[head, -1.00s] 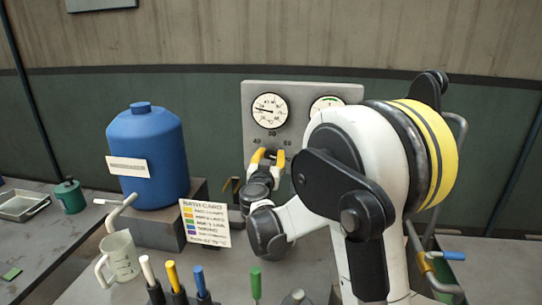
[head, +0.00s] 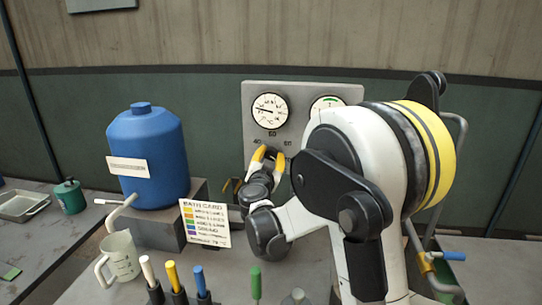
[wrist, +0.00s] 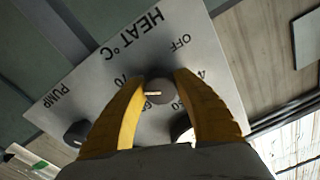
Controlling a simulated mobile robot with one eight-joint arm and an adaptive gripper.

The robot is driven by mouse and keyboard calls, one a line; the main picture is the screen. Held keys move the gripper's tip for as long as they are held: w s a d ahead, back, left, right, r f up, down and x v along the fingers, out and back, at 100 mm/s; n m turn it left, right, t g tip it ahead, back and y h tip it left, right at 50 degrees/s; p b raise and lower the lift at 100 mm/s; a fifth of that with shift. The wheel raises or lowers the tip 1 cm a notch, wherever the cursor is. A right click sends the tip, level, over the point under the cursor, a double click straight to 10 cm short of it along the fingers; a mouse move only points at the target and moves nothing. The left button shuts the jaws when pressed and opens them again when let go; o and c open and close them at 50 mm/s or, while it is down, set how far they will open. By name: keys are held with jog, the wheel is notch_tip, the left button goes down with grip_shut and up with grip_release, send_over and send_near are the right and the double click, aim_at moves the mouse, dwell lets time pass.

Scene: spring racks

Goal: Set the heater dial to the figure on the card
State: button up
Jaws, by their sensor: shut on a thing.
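My gripper (head: 268,154) is at the heater panel (head: 254,93), its yellow fingers up against the panel's lower part. In the wrist view the fingers (wrist: 158,80) are on either side of the grey heater dial (wrist: 161,89), shut on it. The dial carries a short pale mark, toward the printed 60 and 70 side; its exact setting cannot be told. HEAT °C, OFF and figures are printed around it, partly hidden by the fingers.
Two gauges top the panel, the left one (head: 269,110) clear, the right one (head: 327,104) partly behind my arm. A blue drum (head: 148,165), a jug (head: 120,258) and several coloured-handled tools (head: 173,276) stand to the left. A PUMP knob (wrist: 76,133) sits beside the dial.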

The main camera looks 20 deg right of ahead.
jog(key=o, duration=1.2)
jog(key=shift+a, duration=0.1)
jog(key=v, duration=1.2)
